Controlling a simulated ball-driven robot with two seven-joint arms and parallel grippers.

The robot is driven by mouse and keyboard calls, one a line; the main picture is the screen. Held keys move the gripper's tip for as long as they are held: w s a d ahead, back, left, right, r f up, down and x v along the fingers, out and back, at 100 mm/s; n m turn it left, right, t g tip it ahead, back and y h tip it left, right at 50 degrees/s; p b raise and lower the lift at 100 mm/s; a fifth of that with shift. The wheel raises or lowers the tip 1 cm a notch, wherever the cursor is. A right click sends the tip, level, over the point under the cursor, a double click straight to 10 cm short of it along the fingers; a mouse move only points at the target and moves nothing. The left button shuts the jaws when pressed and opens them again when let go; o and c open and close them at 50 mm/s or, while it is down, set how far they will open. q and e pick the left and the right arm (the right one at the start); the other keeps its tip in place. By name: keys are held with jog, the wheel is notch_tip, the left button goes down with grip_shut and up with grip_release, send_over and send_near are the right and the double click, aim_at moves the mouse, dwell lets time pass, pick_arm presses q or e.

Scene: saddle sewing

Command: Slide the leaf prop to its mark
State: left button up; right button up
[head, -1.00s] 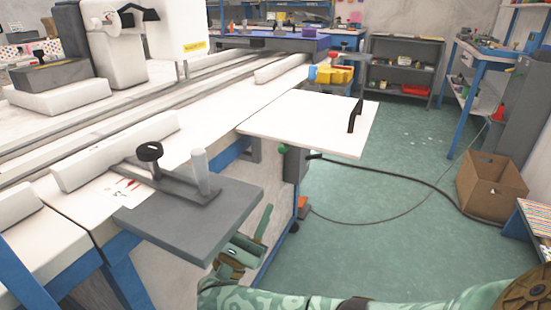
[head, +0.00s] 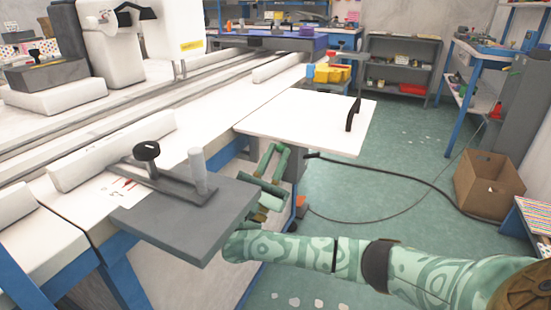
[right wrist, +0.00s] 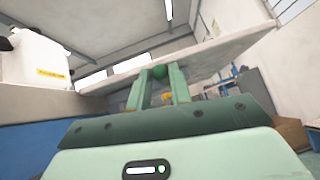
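The white leaf (head: 310,118) juts out from the table's right side, with a black handle standing on it. Under it, a grey upright part (head: 299,170) that looks like the leaf prop is partly hidden by my right gripper (head: 275,153). The mark is not visible. My left gripper is not in view.
A grey board (head: 190,222) with a black knob and a pale post sticks out just left of my right forearm. A black cable (head: 400,172) runs across the green floor to a cardboard box (head: 488,185).

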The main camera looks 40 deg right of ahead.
grip_shut()
jog(key=shift+a, duration=0.2)
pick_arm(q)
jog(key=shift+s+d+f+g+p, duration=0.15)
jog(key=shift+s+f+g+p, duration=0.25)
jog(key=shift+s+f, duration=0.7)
pick_arm(e)
jog(key=s+a, duration=0.2)
jog(key=a, duration=0.4)
jog(key=shift+s+a, duration=0.2)
jog(key=shift+s, duration=0.2)
jog(key=shift+f, duration=0.1)
jog(key=shift+o, duration=1.7)
grip_release()
jog(key=shift+a, duration=0.1)
jog(key=shift+o, duration=1.2)
